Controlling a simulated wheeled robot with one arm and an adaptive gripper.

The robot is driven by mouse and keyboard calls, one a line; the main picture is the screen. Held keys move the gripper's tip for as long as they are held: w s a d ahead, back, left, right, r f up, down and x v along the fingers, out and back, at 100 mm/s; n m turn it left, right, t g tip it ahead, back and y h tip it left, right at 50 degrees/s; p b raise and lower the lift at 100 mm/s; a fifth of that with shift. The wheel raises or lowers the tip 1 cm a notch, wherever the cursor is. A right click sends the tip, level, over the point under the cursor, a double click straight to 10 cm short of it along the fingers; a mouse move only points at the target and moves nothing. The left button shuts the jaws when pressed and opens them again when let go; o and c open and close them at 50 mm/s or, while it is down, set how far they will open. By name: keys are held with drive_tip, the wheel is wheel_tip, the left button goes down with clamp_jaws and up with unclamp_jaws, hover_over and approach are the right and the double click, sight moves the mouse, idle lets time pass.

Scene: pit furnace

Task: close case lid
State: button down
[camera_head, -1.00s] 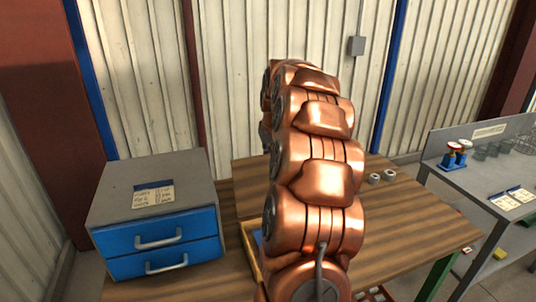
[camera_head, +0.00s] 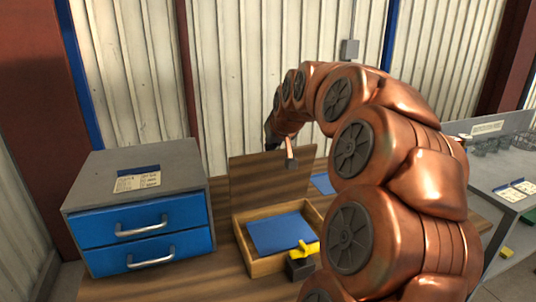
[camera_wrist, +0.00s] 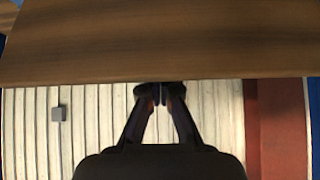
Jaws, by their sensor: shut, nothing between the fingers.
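The case (camera_head: 240,238), a shallow wooden box, sits on the table with its lid (camera_head: 262,188) standing upright at the back. A blue panel (camera_head: 280,232) lies inside the case. My gripper (camera_head: 291,163) is at the lid's upper edge in the head view, small and partly hidden by my arm. In the wrist view my gripper (camera_wrist: 160,93) has its fingertips together and empty, near the straight edge of a wooden surface (camera_wrist: 160,45). I cannot tell whether the fingers touch the lid.
A yellow-and-black tool (camera_head: 302,260) is at the case's front right corner; whether inside is unclear. A blue drawer cabinet (camera_head: 140,215) stands to the left. A blue sheet (camera_head: 322,183) lies behind the case. A grey bench (camera_head: 500,170) is at the right; the wall is behind.

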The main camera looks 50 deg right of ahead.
drive_tip(key=s+a+t+b, duration=0.1)
drive_tip(key=b, duration=0.1)
drive_tip(key=s+a+t+h+b, duration=0.1)
drive_tip(key=s+b, duration=0.1)
drive_tip(key=b, duration=0.1)
drive_tip(key=s+f+b, duration=0.1)
drive_tip(key=s+b, duration=0.1)
drive_tip(key=shift+a+f+t+h+b, duration=0.1)
drive_tip(key=shift+a+t+h+b, duration=0.2)
drive_tip(key=shift+a+t+b, duration=0.1)
drive_tip(key=shift+s+a+f+b, duration=0.1)
drive_tip(key=shift+s+a+b, duration=0.15)
drive_tip(key=shift+s+b, duration=0.3)
drive_tip(key=shift+s+a+b, duration=0.2)
drive_tip(key=shift+s+b, duration=0.15)
drive_tip(key=shift+b, duration=0.3)
wheel_tip(320, 180, up, 10)
hover_over(277, 158)
drive_tip(key=s+a, duration=0.2)
drive_tip(key=s, duration=0.1)
drive_tip(key=shift+w+d, duration=0.1)
drive_tip(key=shift+d, duration=0.15)
